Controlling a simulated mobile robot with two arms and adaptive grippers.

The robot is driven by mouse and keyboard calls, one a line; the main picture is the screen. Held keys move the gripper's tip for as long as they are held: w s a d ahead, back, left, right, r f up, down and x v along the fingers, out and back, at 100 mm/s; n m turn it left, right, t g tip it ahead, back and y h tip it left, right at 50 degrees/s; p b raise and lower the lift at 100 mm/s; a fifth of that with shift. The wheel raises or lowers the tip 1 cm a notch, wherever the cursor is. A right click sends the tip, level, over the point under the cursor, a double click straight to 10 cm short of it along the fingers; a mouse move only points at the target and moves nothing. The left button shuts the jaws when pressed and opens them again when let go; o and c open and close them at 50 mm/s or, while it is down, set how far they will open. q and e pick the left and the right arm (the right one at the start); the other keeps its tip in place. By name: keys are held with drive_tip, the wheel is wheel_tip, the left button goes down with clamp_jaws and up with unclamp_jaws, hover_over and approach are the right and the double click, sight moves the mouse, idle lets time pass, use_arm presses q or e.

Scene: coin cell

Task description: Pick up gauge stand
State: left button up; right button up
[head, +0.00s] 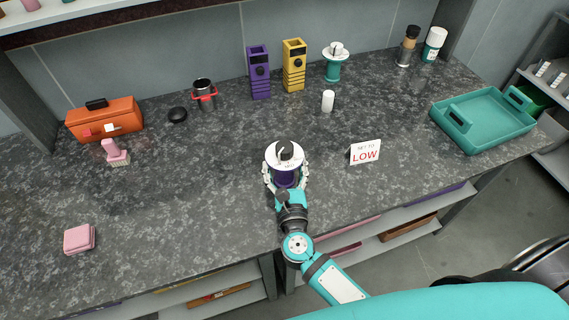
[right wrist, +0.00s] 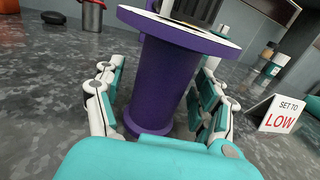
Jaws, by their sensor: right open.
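A gauge stand with a purple body and a white dial top (head: 284,153) stands upright on the counter near the front edge. In the right wrist view its purple column (right wrist: 160,80) fills the middle, with a wide flange on top and a smaller base on the counter. My right gripper (head: 286,176) is open around the column. Its fingers (right wrist: 161,72) lie on both sides, with a gap visible on the left; contact on the right cannot be told. A similar teal stand (head: 334,68) with a white dial is at the back. My left gripper is out of view.
A "SET TO LOW" sign (head: 365,152) stands right of the purple stand. A teal tray (head: 485,135) is at the right, and an orange toolbox (head: 105,120) at the left. A pink box (head: 79,239) lies front left. Counter around the stand is mostly clear.

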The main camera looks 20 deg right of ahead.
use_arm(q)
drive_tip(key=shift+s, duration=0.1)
use_arm(e)
drive_tip(key=c, duration=0.5)
clamp_jaws()
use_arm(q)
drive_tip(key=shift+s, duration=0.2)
use_arm(e)
drive_tip(key=shift+r, duration=0.15)
